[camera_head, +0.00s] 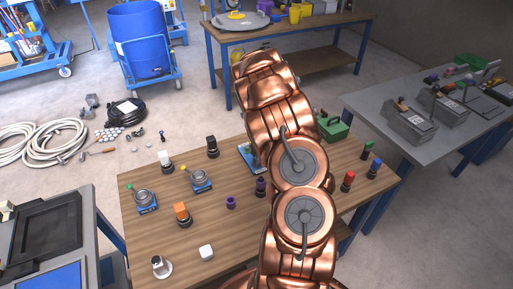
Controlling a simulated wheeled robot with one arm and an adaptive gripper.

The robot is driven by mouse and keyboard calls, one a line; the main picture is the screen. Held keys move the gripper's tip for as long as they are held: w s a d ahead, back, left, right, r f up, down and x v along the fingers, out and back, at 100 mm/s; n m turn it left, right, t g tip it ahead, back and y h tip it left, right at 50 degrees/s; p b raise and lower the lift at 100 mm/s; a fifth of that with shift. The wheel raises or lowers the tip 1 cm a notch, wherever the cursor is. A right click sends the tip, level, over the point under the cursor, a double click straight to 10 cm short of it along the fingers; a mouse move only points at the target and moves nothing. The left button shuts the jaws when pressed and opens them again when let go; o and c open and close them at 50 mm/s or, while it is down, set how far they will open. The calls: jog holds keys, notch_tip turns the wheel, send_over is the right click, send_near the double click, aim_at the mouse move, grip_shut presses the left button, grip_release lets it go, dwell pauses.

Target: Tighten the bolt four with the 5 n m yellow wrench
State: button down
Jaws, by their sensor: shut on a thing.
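My copper-coloured arm rises from the bottom of the view and reaches over the wooden table (150,230). My gripper is not in view; the arm hides that area. I cannot make out a yellow wrench or a bolt marked four. Small round devices on blue bases stand on the table, one with a green tip (145,198) at the left and one with a yellow tip (199,180). A third blue base (246,156) is partly hidden by my arm.
Coloured cylinders stand on the table: orange (182,212), purple (231,202), red (348,181) and green (367,149). A green box (332,127) is at the far edge. A grey bench (370,105) stands at right.

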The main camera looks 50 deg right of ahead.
jog(key=shift+m, duration=0.8)
jog(key=shift+m, duration=1)
jog(key=shift+s+f+m+h, duration=0.15)
jog(key=shift+m+h, duration=0.25)
jog(key=shift+m, duration=1.5)
jog(key=c, duration=1)
grip_release()
